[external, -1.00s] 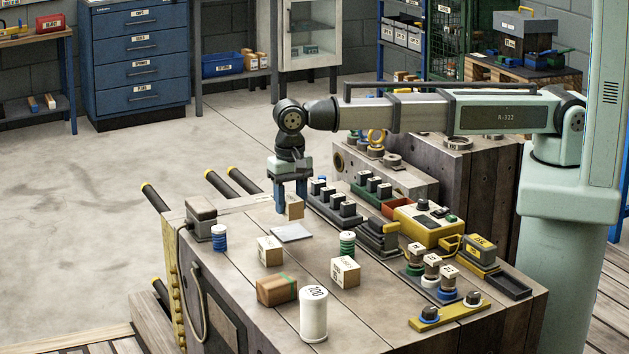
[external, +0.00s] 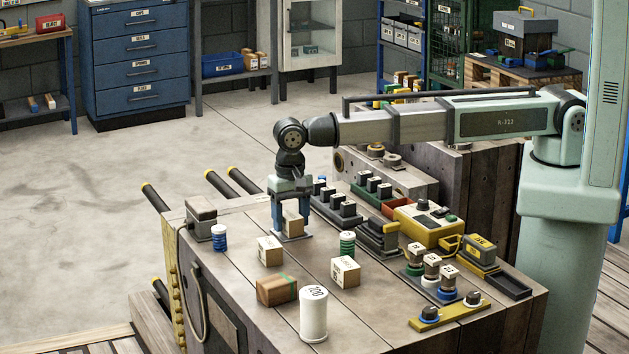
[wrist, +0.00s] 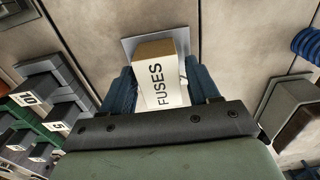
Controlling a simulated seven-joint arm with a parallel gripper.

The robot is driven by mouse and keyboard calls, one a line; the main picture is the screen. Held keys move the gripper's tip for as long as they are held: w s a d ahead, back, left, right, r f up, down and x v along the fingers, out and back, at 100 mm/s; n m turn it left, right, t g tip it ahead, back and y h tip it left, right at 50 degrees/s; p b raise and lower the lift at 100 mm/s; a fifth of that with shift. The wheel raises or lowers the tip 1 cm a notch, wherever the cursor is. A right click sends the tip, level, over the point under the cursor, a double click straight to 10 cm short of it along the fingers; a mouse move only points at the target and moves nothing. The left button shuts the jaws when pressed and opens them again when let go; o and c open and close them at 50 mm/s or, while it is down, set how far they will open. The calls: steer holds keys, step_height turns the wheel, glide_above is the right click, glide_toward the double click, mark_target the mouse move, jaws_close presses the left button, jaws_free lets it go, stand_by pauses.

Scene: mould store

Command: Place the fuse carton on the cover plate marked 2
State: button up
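The fuse carton (external: 293,224), a small tan box, is between the blue fingers of my gripper (external: 291,226). In the wrist view the carton (wrist: 160,82) shows a white face reading FUSES, with a finger (wrist: 160,92) close on each side. My gripper appears shut on it. The grey cover plate (external: 300,238) lies directly below the carton; in the wrist view the plate (wrist: 130,45) shows around its far end. The carton is upright, on the plate or just above it; I cannot tell which. The plate's mark is not readable.
A blue spool (external: 219,238) stands to the left and a green spool (external: 347,244) to the right. Two more cartons, one (external: 270,251) and another (external: 345,271), stand in front. A row of dark blocks (external: 338,206) sits close behind on the right.

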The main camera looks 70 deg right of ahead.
mark_target(290, 214)
steer(key=shift+o, duration=0.9)
steer(key=shift+r, duration=0.1)
step_height(290, 214, up, 12)
stand_by(0.4)
